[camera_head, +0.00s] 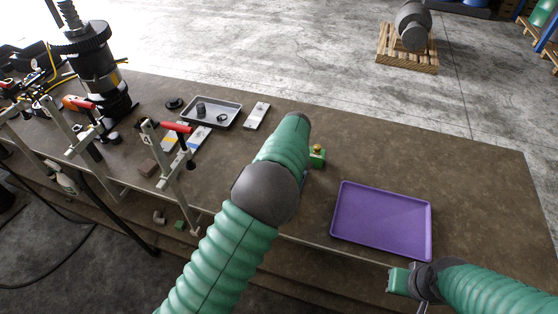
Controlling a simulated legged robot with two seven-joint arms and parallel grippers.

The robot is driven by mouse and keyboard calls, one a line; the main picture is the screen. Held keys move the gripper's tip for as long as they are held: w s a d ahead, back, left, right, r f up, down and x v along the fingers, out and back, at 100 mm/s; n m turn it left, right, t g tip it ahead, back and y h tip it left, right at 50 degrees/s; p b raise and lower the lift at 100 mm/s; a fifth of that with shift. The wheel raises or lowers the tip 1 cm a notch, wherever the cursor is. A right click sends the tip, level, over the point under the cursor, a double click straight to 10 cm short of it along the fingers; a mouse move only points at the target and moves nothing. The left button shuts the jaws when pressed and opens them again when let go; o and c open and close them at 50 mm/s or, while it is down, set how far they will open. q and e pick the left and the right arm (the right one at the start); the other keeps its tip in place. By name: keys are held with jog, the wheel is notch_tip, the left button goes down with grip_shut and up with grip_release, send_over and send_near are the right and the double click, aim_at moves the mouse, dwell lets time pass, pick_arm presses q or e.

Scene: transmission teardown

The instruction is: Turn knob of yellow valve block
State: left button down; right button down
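A small green block (317,157) with a yellow, brass-like knob (319,148) on top stands on the table near the middle. It looks like the valve block, though its body shows green. My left arm's green sleeve passes just left of it and covers part of it. My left gripper is hidden behind that arm, so I cannot tell whether it touches the knob. My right gripper (394,281) is at the table's front edge, lower right, well apart from the block. Its fingers are too small and turned to read.
A purple tray (382,220) lies right of the block. A grey tray (224,116) with small parts, a light plate (257,115), red-handled clamps (176,128) and a dark gear shaft (92,62) are to the left. The table's right and back right are clear.

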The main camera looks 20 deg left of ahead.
pick_arm(q)
jog(key=shift+w, duration=0.1)
dwell(1.7)
jog(key=c, duration=1.3)
grip_release()
jog(key=shift+d, duration=0.1)
jog(key=shift+o, duration=1)
jog(key=b+v, duration=0.4)
jog(key=v, duration=1.2)
jog(key=shift+d+r, duration=0.25)
jog(key=shift+r, duration=0.05)
